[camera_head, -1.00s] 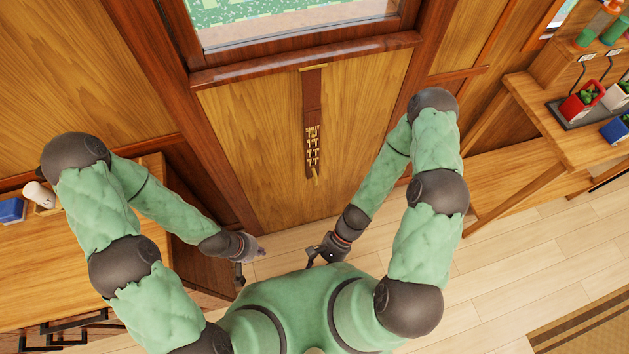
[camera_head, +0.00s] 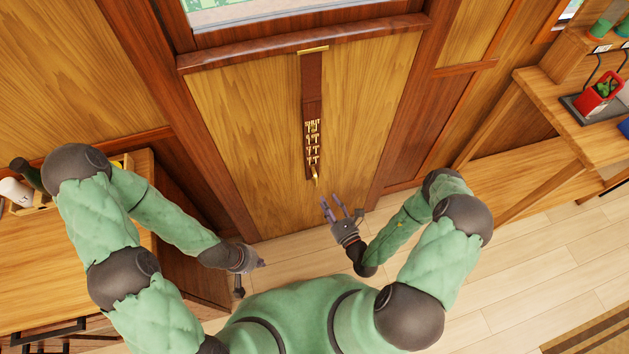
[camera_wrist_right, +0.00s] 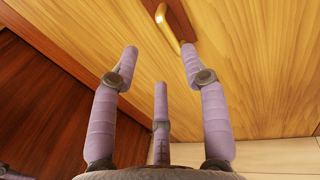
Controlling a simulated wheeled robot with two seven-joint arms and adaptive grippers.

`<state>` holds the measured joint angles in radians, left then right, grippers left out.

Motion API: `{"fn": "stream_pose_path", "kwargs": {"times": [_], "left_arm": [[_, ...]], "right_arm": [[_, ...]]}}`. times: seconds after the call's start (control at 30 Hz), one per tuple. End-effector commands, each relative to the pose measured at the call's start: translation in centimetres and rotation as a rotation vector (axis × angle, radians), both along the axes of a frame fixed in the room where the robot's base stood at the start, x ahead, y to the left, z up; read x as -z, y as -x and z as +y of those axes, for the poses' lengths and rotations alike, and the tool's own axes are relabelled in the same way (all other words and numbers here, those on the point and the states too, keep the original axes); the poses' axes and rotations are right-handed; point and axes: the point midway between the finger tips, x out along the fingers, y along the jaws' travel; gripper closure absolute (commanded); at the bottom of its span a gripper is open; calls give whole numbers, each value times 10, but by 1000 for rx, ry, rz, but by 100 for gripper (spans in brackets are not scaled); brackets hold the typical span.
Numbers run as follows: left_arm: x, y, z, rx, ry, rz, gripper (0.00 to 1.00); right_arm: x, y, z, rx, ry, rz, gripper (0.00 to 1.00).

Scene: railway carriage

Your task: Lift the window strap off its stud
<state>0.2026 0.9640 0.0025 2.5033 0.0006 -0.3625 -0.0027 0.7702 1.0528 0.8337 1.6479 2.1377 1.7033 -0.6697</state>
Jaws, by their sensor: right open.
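The window strap (camera_head: 313,85) is a dark brown band hanging down the wooden panel below the window. Its lower part has several gold marks or holes, and a brass piece (camera_head: 315,176) shows at its bottom end. In the right wrist view a brass hook-like piece (camera_wrist_right: 168,28) and the strap's end show at the top, beyond the fingers. My right gripper (camera_head: 341,207) is open and empty, below and slightly right of the strap's end, apart from it. My left gripper (camera_head: 250,274) is low at the left, away from the strap; its finger state is unclear.
The window sill (camera_head: 225,57) juts out above the panel. A wooden desk (camera_head: 60,255) stands at the left. The floor in front is clear.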

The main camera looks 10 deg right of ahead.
Motion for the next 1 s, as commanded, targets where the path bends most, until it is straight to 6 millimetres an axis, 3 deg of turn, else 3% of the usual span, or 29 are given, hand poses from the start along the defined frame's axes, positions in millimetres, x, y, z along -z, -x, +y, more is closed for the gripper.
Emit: {"fn": "stream_pose_path", "kwargs": {"times": [0.27, 0.8, 1.0], "left_arm": [[5, 0, 0, 0, 0, 0, 100], [25, 0, 0, 0, 0, 0, 100], [27, 0, 0, 0, 0, 0, 100]], "right_arm": [[1, -20, 3, 7, 4, -3, 55], [1, -95, 21, 8, 2, -3, 55], [0, -104, 23, 10, 1, -1, 55]]}}
